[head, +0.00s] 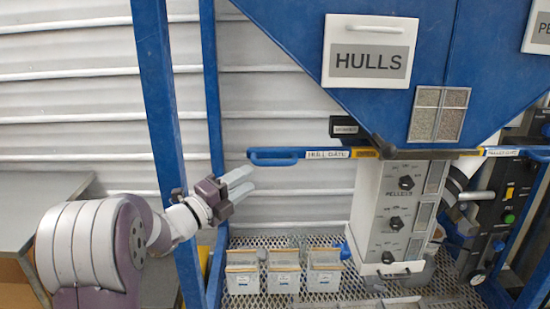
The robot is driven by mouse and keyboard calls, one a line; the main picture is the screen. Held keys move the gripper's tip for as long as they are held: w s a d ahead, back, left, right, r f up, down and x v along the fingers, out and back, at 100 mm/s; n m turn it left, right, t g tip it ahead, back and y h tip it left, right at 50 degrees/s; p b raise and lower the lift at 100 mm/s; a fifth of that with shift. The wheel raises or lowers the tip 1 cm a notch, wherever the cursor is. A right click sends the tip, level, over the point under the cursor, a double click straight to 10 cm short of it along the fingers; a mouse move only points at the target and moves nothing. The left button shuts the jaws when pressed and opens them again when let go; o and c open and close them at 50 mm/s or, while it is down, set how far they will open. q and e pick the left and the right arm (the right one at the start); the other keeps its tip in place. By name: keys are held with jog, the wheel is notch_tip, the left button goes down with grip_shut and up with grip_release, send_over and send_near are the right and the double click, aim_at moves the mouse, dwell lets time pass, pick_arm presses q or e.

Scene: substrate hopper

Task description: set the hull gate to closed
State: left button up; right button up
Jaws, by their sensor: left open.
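The hull gate is a long flat bar (318,154) under the blue hopper, with a blue loop handle at its left end and a label that seems to read HULL GATE. The bar runs level to a dark pivot near the hopper's bottom. My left gripper (241,182) is open and empty, a little below and left of the blue handle, apart from it, with its pale fingers pointing right. What looks like my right gripper (475,207) shows at the right, partly hidden beside the PELLETS panel; its jaw state is unclear.
The blue hopper (290,18) carries a HULLS sign (368,62). A PELLETS panel (394,212) with knobs stands below. A second bar (516,152) extends right. Several small bins (283,281) stand on a mesh shelf (245,242). Blue posts (160,95) stand left of the handle.

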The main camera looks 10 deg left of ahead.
aim_at(275, 161)
pick_arm(q)
jog(key=p+x, duration=0.3)
jog(key=x, duration=0.5)
jog(key=shift+d+r, duration=0.15)
jog(key=shift+d, duration=0.15)
jog(key=shift+w+d+p, duration=0.15)
jog(key=shift+w+p, duration=0.25)
jog(key=shift+w, duration=0.15)
jog(key=shift+w+d, duration=0.2)
grip_shut()
